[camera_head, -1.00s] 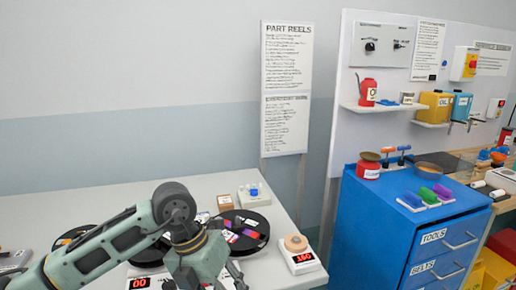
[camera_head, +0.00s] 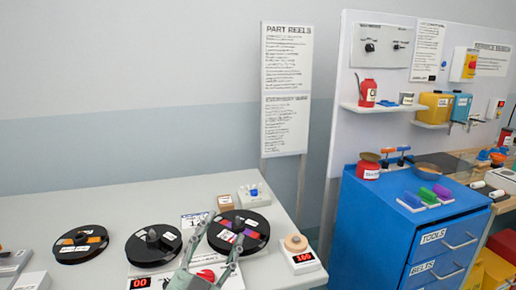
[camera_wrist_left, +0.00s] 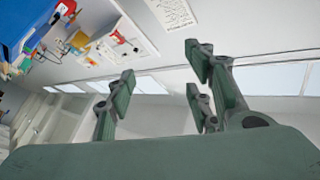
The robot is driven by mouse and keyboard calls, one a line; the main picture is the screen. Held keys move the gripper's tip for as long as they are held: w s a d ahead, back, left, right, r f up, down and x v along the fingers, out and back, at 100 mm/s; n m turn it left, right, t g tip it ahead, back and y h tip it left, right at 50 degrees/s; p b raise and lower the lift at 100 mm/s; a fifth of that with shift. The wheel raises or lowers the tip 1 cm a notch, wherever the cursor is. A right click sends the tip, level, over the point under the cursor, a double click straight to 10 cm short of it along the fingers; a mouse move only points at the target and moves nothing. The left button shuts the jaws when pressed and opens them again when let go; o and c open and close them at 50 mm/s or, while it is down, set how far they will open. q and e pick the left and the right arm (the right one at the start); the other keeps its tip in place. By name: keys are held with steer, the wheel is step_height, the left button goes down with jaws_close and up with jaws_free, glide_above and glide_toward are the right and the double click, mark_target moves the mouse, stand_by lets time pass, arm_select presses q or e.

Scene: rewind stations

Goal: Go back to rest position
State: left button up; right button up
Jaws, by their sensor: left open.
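My left gripper (camera_head: 221,234) shows at the bottom of the head view, in front of the right-hand reel. Its fingers are spread and point up the picture. In the left wrist view the fingers (camera_wrist_left: 160,85) are wide apart with nothing between them. Most of my left arm is out of the head view. My right gripper is not in view.
Three black reels (camera_head: 153,246) stand on the pale table (camera_head: 110,205). A display reading 00 (camera_head: 141,284) and a scale with a tan roll (camera_head: 302,262) are near the gripper. A blue drawer cabinet (camera_head: 385,225) stands right, with free floor between.

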arm_select(q)
steer(key=s+a+f+n+g+y, duration=0.3)
steer(key=s+a+f+g+y, duration=0.15)
steer(key=f, duration=0.65)
steer(key=s+a+f+n+g+y, duration=0.35)
steer(key=a+f, duration=0.25)
steer(key=f, duration=0.5)
steer(key=s+a+f+n+g+h, duration=0.1)
steer(key=s+f+g, duration=0.4)
steer(key=s, duration=0.5)
steer(key=s+a+f+g, duration=0.1)
steer(key=s+f+g, duration=0.3)
steer(key=s+f, duration=0.4)
steer(key=s+f+g, duration=0.1)
steer(key=s+f, duration=0.1)
steer(key=f, duration=1.1)
steer(key=s+f, duration=0.2)
steer(key=f, duration=1.2)
steer(key=s+a+f+g, duration=0.1)
steer(key=s+a+f, duration=0.2)
steer(key=s+f, duration=1)
steer(key=s, duration=0.3)
steer(key=shift+s+a+f+p, duration=0.15)
steer(key=shift+f+p, duration=0.05)
steer(key=shift+p, duration=0.15)
